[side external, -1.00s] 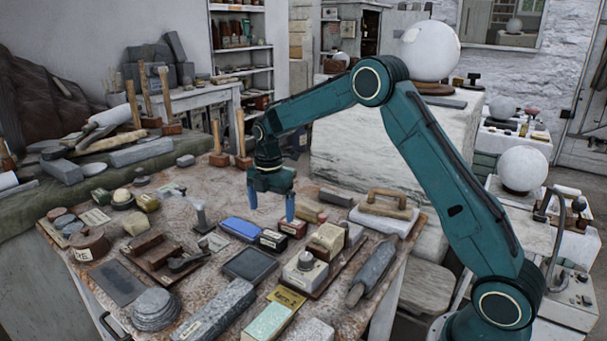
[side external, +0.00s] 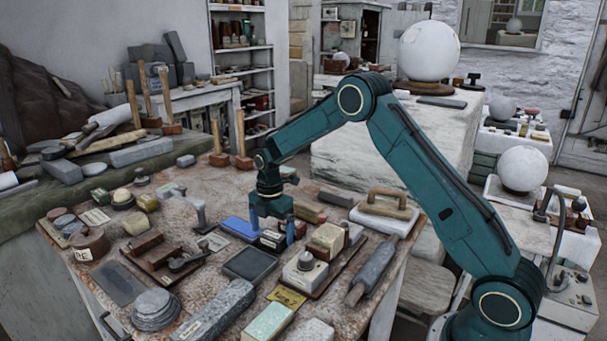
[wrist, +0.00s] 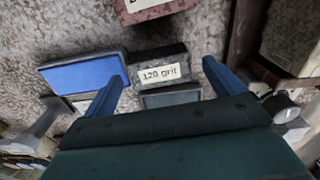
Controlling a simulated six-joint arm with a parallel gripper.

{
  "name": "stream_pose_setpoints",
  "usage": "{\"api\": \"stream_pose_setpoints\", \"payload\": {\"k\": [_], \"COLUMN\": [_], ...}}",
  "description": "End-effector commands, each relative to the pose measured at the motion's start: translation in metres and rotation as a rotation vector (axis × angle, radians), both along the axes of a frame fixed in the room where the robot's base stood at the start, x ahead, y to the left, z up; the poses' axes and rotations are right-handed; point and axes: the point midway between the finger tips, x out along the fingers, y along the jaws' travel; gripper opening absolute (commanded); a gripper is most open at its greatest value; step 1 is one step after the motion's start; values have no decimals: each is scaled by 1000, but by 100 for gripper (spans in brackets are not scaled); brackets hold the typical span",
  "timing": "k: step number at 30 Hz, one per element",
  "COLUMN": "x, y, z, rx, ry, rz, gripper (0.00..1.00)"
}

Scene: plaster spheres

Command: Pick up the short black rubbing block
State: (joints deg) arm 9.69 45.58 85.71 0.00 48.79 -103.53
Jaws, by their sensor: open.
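The short black rubbing block (side external: 269,241) lies on the worktable with a pale label. In the wrist view the block (wrist: 160,58) shows its "120 grit" label. My gripper (side external: 272,231) is open and low over the block, pointing down. In the wrist view its two blue fingers (wrist: 165,73) stand apart, with the block between them in the picture. It is empty. I cannot tell the exact height of the fingertips, and the fingers hide part of the block in the side view.
A blue block (side external: 239,228) lies close on the left. A dark red labelled block (side external: 293,228) is on the right. A dark flat slab (side external: 249,264) lies in front. A cream block (side external: 327,239) and a metal-knobbed box (side external: 305,270) stand to the right. The table is crowded.

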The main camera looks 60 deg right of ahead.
Motion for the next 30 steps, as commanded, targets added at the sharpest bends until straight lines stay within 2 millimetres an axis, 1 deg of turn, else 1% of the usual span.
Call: {"api": "stream_pose_setpoints", "payload": {"k": [4,18,20,21,27,30], "x": [0,0,0,0,0,1], "y": [0,0,0,0,0,0], "z": [-7,-7,-7,-7,-7,-6], "rx": [0,0,0,0,0,-1], "ry": [-1,-1,-1,-2,-1,-3], "rz": [0,0,0,0,0,0], "gripper": [94,94,84,76,38,38]}}
